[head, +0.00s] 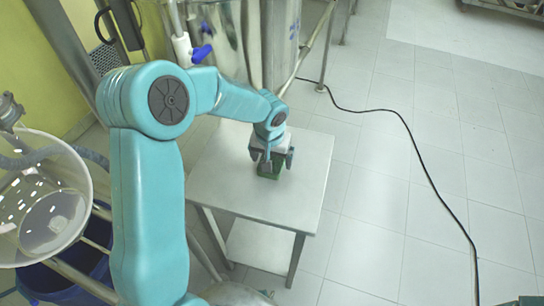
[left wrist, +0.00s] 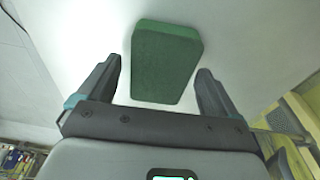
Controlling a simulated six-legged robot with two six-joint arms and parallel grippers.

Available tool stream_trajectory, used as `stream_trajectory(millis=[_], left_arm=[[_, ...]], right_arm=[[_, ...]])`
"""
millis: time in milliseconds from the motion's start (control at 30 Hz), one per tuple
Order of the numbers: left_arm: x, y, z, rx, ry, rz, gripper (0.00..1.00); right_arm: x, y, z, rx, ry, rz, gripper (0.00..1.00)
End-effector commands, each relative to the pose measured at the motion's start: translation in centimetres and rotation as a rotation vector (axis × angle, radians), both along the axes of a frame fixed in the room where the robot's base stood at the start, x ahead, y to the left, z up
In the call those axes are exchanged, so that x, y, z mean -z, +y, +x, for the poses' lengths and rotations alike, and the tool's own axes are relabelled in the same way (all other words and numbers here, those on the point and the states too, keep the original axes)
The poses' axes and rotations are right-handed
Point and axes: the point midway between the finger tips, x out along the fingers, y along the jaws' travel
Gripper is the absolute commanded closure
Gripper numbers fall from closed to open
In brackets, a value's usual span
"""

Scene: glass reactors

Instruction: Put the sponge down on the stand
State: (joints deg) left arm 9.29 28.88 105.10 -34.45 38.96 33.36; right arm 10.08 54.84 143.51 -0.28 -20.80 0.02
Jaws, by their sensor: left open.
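The green sponge (head: 268,170) is on the top of the small grey stand (head: 228,165) in the head view, under my left gripper (head: 272,160). The left wrist view shows the sponge (left wrist: 166,62) as a green block between the two spread fingers of my left gripper (left wrist: 160,88). Gaps show on both sides of the sponge, so the fingers are apart from it. In the head view the gripper hides part of the sponge. My right gripper is not in view.
A black cable (head: 420,165) runs over the tiled floor right of the stand. Shiny metal vessels (head: 278,40) stand behind it. A white perforated basket (head: 50,205) and a blue bin (head: 60,275) are at the left. The stand's top around the sponge is clear.

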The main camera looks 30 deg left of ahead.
Motion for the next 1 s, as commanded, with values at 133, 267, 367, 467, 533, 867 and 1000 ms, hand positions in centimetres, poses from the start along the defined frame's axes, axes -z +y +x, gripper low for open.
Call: stream_trajectory(millis=[133,267,367,467,533,867,1000], left_arm=[[-3.1,-0.1,-0.3,0.0,-0.008,0.001,0.07],[-6.3,-0.3,-0.8,0.001,-0.008,0.001,0.07],[-8.4,-0.4,-1.0,-0.001,-0.007,0.001,0.07],[-10.1,-0.5,-1.3,0.0,-0.005,0.001,0.07],[-10.9,-0.5,-1.4,0.0,-0.005,0.001,0.07],[-11.8,-0.6,-1.6,0.0,-0.002,0.001,0.07],[-11.7,-0.6,-1.6,0.0,-0.002,0.001,0.07]], right_arm=[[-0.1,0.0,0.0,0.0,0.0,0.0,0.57],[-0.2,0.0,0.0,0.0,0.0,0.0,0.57],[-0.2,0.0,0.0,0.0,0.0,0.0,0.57],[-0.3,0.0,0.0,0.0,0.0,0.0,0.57],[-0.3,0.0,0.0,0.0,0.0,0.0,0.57],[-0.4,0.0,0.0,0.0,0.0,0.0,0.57],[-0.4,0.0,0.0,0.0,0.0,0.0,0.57]])
